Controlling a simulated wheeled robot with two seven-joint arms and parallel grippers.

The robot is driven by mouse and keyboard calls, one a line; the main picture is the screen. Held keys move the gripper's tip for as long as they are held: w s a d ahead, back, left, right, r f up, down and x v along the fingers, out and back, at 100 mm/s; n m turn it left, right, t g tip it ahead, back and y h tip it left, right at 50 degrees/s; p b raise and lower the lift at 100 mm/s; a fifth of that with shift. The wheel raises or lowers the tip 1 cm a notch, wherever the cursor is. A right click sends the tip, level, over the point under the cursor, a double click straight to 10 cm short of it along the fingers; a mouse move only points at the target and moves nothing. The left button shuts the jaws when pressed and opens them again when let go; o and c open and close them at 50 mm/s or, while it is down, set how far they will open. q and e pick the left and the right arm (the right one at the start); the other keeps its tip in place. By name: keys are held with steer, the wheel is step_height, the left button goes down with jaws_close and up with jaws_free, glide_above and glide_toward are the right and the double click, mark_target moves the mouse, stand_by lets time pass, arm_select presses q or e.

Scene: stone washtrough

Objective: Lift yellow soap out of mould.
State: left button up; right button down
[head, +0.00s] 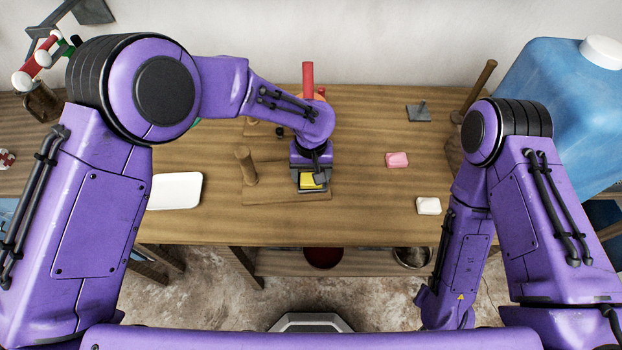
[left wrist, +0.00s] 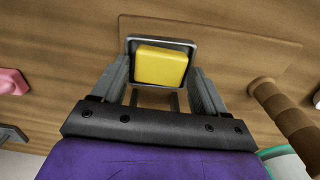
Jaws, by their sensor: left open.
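The yellow soap (left wrist: 161,66) is a rounded block sitting inside a grey square mould (left wrist: 188,45) in the left wrist view. In the head view the soap (head: 309,179) shows only in part, with my left gripper (head: 313,183) over it. My left gripper is open, and in the left wrist view its fingers (left wrist: 160,88) stand on either side of the mould's near part. I cannot tell whether they touch it. The mould rests on a wooden board (head: 262,193). My right gripper is not seen; only my right arm shows in the head view.
A wooden peg (head: 246,165) stands on the board, left of the mould. A white tray (head: 175,191) lies at the left. A pink soap (head: 397,160) and a white soap (head: 428,206) lie at the right. A blue container (head: 560,100) stands far right. The table between is clear.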

mark_target(311, 178)
arm_select(q)
steer(key=c, duration=0.7)
steer(key=shift+o, duration=0.2)
step_height(311, 178, up, 9)
steer(key=p, duration=0.9)
